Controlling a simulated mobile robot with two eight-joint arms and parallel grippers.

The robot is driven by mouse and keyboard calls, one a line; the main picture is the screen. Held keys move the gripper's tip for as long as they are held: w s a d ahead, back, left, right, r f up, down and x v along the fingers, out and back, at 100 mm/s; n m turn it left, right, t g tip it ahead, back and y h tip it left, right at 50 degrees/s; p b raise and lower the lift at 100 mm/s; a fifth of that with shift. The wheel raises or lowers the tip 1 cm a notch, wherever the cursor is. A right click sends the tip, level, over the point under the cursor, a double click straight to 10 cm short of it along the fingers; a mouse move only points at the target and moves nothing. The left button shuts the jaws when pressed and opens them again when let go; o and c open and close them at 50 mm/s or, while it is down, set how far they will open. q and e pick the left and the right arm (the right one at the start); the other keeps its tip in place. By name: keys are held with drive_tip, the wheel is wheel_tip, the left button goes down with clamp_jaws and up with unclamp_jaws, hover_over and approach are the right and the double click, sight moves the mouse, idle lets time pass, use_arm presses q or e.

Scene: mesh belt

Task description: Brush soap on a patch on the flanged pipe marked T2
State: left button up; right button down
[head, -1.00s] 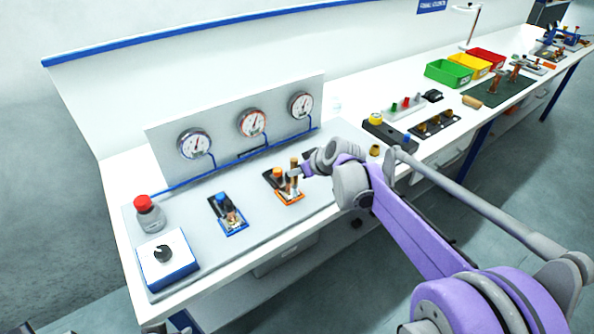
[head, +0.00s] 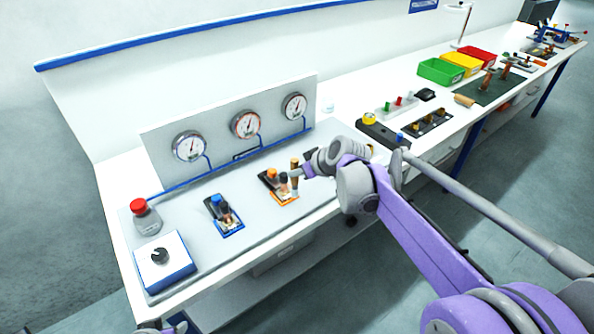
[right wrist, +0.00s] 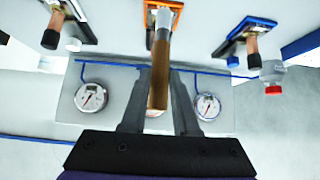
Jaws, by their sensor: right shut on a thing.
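My right gripper (head: 301,170) is shut on a brush (head: 295,163) with a wooden handle. It holds the brush upright over the middle, orange-edged station (head: 285,201) on the grey panel. In the right wrist view the handle (right wrist: 159,82) stands between the fingers (right wrist: 157,105), and its pale ferrule (right wrist: 163,22) points at that station (right wrist: 176,4). The brush hides most of this station's pipe, and I cannot tell whether the tip touches it. No T2 mark is legible. A grey part at the head view's bottom left may be my left gripper (head: 160,329); its jaws cannot be made out.
A blue-edged station (head: 230,231) with a copper pipe stands left of the orange one. Gauges (head: 246,125) line the upright board behind. A red-capped bottle (head: 145,220) and a knob box (head: 163,262) sit left. Several coloured bins (head: 440,72) stand farther right.

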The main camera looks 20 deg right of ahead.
drive_tip(key=r, duration=0.1)
drive_tip(key=s+r, duration=0.1)
drive_tip(key=r+p, duration=0.1)
drive_tip(key=r, duration=0.1)
drive_tip(key=shift+s+d+r, duration=0.1)
drive_tip(key=shift+s+d, duration=0.25)
drive_tip(key=shift+s+r, duration=0.2)
drive_tip(key=shift+s, duration=0.05)
use_arm(q)
drive_tip(key=shift+w+r, duration=0.3)
drive_tip(key=shift+r, duration=0.2)
drive_tip(key=shift+w+r, duration=0.3)
drive_tip(key=shift+r, duration=0.2)
drive_tip(key=shift+w, duration=0.1)
use_arm(e)
drive_tip(key=shift+w, duration=0.15)
